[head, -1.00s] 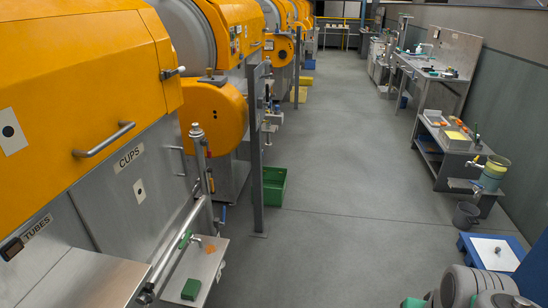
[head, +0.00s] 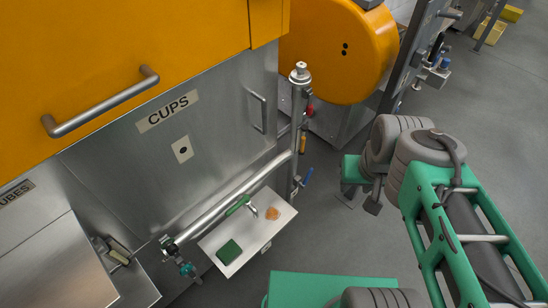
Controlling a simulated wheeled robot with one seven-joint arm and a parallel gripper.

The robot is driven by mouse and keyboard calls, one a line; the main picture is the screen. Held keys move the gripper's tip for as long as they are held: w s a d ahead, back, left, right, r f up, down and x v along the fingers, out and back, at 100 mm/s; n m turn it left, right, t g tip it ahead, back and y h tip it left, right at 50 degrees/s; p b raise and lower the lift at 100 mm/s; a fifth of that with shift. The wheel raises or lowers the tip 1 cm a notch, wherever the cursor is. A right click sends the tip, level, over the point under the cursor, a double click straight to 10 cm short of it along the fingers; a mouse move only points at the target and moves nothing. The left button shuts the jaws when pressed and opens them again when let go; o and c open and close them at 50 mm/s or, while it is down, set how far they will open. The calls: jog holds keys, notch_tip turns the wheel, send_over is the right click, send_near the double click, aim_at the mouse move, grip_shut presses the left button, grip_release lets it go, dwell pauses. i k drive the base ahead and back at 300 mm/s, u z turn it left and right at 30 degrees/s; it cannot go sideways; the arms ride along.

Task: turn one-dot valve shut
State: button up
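A plate with one black dot (head: 182,149) is on the steel CUPS panel. Below it a steel pipe slants over a small shelf. A green lever (head: 237,205) sits by this pipe above the shelf, and a green and teal valve fitting (head: 186,268) is at its lower end. On the upright pipe to the right are a red handle (head: 310,110), an orange handle (head: 303,143) and a blue handle (head: 308,177). No dot mark is readable on any valve. My gripper (head: 359,203) is right of the upright pipe, its dark fingers apart, empty and touching nothing.
The steel shelf (head: 275,232) holds a dark green block (head: 229,252) and an orange scrap (head: 272,213). An orange round cover with two dots (head: 345,49) and a grey post stand behind.

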aim_at(303, 186)
jog(key=u, duration=0.1)
jog(key=i, duration=0.3)
jog(key=z, duration=0.4)
jog(key=k, duration=1.05)
jog(key=u, duration=0.5)
jog(key=i, duration=1.35)
jog(key=z, duration=0.3)
